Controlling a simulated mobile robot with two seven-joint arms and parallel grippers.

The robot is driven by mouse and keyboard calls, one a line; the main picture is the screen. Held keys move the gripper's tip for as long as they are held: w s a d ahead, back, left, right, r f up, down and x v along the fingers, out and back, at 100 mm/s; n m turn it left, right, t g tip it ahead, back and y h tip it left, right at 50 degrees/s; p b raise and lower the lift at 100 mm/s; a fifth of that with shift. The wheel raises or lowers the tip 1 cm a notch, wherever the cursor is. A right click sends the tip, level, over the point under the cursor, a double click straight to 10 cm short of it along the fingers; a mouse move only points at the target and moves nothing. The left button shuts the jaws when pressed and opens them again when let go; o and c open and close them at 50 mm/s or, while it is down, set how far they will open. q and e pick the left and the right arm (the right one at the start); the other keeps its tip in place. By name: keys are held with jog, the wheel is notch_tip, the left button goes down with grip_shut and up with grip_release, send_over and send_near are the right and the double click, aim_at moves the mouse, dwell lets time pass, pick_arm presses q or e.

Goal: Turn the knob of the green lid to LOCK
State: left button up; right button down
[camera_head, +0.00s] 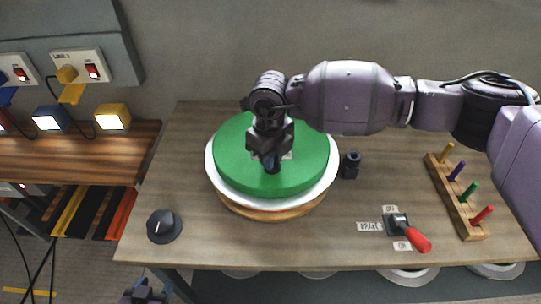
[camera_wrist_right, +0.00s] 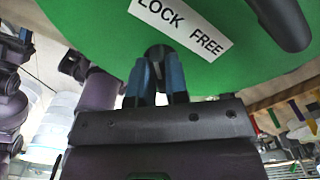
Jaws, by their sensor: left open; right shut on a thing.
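The green lid (camera_head: 310,170) sits on a white-rimmed round mould on the table. My right gripper (camera_head: 271,160) reaches down over the lid's middle. In the right wrist view, its blue fingers (camera_wrist_right: 160,80) are shut on the small dark knob (camera_wrist_right: 157,51), which they mostly hide. A white label (camera_wrist_right: 182,25) reading "LOCK FREE" lies beside the knob on the green surface. Which word the knob points to is not clear. My left gripper (camera_head: 146,294) is open and empty at the bottom edge of the head view, away from the lid.
A black dial (camera_head: 164,226) stands at the table's front left. A small black cylinder (camera_head: 350,165) stands right of the lid. A red-handled lever (camera_head: 411,234) with labels is at the front right. A wooden rack (camera_head: 457,195) of coloured pegs lies at the far right.

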jog(key=c, duration=1.2)
grip_release()
jog(key=shift+o, duration=0.4)
jog(key=shift+r, duration=0.1)
notch_tip(320, 180, up, 11)
jog(key=shift+f, duration=0.2)
